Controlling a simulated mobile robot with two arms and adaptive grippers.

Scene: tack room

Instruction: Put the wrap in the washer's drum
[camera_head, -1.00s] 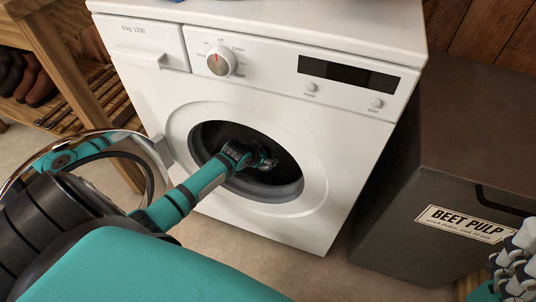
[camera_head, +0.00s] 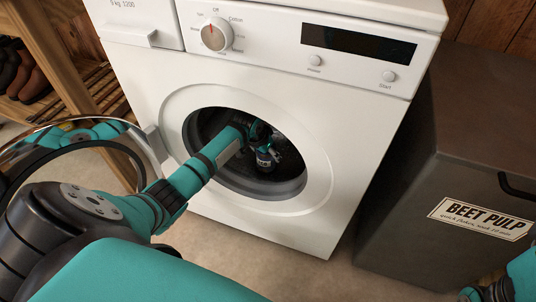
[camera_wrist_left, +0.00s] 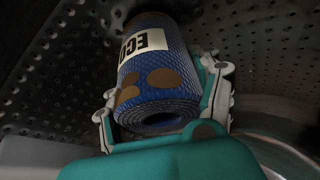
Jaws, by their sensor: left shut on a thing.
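The white washer (camera_head: 330,160) stands in front of me with its round door swung open to the left. My left arm reaches through the opening, and my left gripper (camera_head: 264,152) is inside the dark drum (camera_head: 288,175). In the left wrist view, the wrap (camera_wrist_left: 155,75) is a rolled blue textured cylinder with brown spots and a white label. The left gripper (camera_wrist_left: 165,110) is shut on it, with fingers on both sides. The perforated drum wall (camera_wrist_left: 50,70) surrounds it. Whether the wrap touches the drum is unclear. My right gripper (camera_head: 495,293) is partly cut off at the bottom right.
The open washer door (camera_head: 150,150) is at the left, close to my left arm. A dark bin labelled beet pulp (camera_head: 440,160) stands right of the washer. A wooden rack (camera_head: 75,50) with boots (camera_head: 28,75) is at the far left.

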